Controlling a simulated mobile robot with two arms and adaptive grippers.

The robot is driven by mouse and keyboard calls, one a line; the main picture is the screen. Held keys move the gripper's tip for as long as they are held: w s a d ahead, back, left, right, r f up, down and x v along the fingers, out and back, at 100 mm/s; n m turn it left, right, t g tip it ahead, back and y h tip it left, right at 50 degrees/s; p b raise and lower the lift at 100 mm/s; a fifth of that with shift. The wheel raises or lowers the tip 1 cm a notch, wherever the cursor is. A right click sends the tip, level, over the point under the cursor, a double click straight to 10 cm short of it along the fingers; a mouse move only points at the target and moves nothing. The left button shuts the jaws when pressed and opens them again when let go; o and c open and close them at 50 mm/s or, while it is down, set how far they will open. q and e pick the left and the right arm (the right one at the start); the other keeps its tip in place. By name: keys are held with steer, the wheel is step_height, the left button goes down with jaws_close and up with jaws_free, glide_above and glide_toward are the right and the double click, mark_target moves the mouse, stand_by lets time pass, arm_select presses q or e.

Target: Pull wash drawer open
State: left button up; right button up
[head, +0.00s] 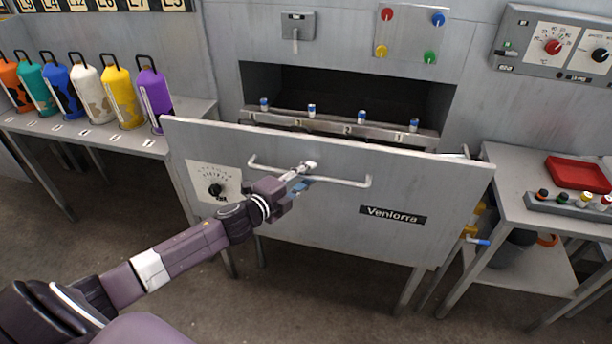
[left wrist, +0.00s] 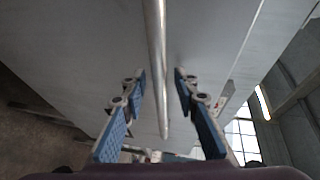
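The wash drawer has a wide grey front (head: 290,220) with a "Venlorra" label and a dial at its left. The front stands out from the cabinet behind it; how far is hard to tell. Its horizontal bar handle (head: 345,181) crosses the upper part of the front. My left gripper (head: 304,176) is at the middle of this handle. In the left wrist view the handle (left wrist: 155,50) runs between the two blue-padded fingers of the left gripper (left wrist: 160,76), with gaps visible beside it, so the gripper is open around the bar. My right gripper is not in view.
A rack (head: 335,122) with several blue-capped items sits in the dark opening above the drawer. A bench (head: 100,150) with several coloured bottles stands at left. A side table (head: 510,205) with a red tray (head: 577,172) stands at right. Floor in front is clear.

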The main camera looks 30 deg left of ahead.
arm_select(q)
steer(key=v, duration=1.2)
stand_by(0.3)
stand_by(0.4)
steer(key=s+a+f+n+g+y, duration=0.2)
steer(key=a+f+n, duration=0.15)
steer(key=f, duration=0.65)
steer(key=s+a+f+n+g+y, duration=0.1)
steer(key=s+a+f+n, duration=0.25)
steer(key=f, duration=0.65)
steer(key=s+f+n+g+y, duration=0.1)
steer(key=s+f+n+g, duration=0.1)
steer(key=s+f, duration=0.45)
steer(key=s+f+n+g, duration=0.1)
steer(key=s+f+g, duration=0.15)
steer(key=f, duration=0.75)
steer(key=s+d+f+n+g, duration=0.2)
steer(key=s+d+f, duration=0.3)
steer(key=s, duration=0.5)
steer(key=s+d+f+n+g+h, duration=0.1)
steer(key=s+d+f+n+g, duration=0.1)
steer(key=s+d+f, duration=0.4)
steer(key=s+d+f+n+g, duration=0.2)
steer(key=s+d+f, duration=0.4)
steer(key=s, duration=0.8)
step_height(320, 180, down, 3)
steer(key=shift+s+d+r+n+g, duration=0.1)
steer(key=shift+s+d+n+g, duration=0.15)
steer(key=shift+g, duration=0.4)
